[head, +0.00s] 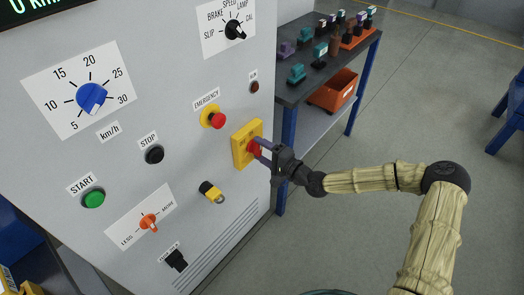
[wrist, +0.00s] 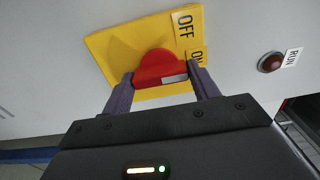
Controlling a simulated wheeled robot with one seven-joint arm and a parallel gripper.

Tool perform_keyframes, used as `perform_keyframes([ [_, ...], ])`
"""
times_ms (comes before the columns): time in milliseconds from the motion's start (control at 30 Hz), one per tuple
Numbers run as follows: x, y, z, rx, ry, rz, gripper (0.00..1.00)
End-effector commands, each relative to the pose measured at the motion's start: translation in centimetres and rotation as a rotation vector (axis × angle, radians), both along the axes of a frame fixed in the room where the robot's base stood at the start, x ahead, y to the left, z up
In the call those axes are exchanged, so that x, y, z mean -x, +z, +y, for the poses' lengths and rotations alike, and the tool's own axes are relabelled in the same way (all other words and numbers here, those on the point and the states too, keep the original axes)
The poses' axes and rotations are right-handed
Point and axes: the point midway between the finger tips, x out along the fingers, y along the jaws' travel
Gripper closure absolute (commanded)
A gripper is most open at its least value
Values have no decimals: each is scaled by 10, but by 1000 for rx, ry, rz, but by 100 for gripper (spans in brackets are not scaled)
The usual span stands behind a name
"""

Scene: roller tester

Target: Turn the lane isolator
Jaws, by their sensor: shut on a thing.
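The lane isolator is a red handle (head: 253,147) on a yellow plate (head: 240,150) at the right side of the grey panel. In the wrist view the red handle (wrist: 158,68) stands out from the yellow plate (wrist: 110,47), which has OFF and ON labels at its edge. My gripper (head: 262,147) reaches in from the right in the head view. Its two purple fingers (wrist: 160,92) stand on either side of the red handle, shut on it. The handle's far side and part of the ON label are hidden.
A RUN lamp (head: 254,87) is above. A dark bench (head: 292,95) with small parts and an orange bin (head: 333,91) stands behind right.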

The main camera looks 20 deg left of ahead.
Motion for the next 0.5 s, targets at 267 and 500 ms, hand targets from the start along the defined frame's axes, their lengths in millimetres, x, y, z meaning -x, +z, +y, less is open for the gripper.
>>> perform_keyframes([
  [267, -1, -1, -1, 0, -3, 8, 63],
  [500, 0, -1, -1, 0, -2, 5, 18],
])
